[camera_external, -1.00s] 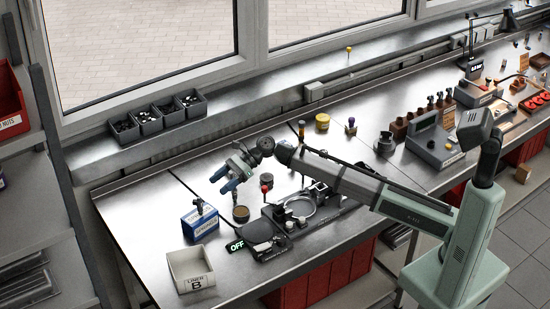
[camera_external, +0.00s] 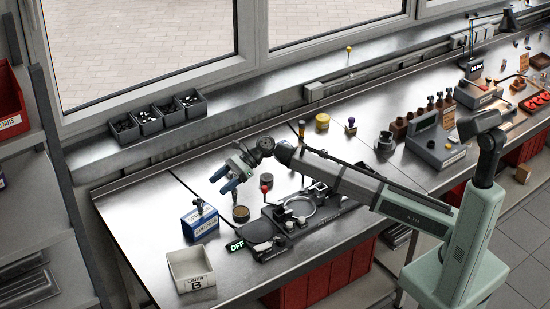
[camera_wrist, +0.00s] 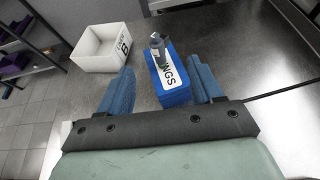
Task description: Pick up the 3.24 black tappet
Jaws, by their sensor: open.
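My gripper (camera_external: 229,177) is open and empty above the left part of the bench, with its blue fingers pointing down and left. In the wrist view my gripper (camera_wrist: 157,76) shows both blue fingers spread. A blue box (camera_wrist: 172,82) with a white label lies ahead, partly between the fingers as seen. A dark grey part (camera_wrist: 157,47) stands at its top; the box (camera_external: 200,225) also shows in the external view. I cannot pick out the 3.24 black tappet: no such marking is readable. Small dark parts (camera_external: 126,125) lie in a sill bin, too small to identify.
A white bin marked B (camera_external: 190,268) stands near the bench's front left. A dark fixture with a ring (camera_external: 310,212) and a round brown container (camera_external: 241,213) are close to the gripper. Several grey bins (camera_external: 149,123) line the sill. Bare metal surrounds the blue box's back.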

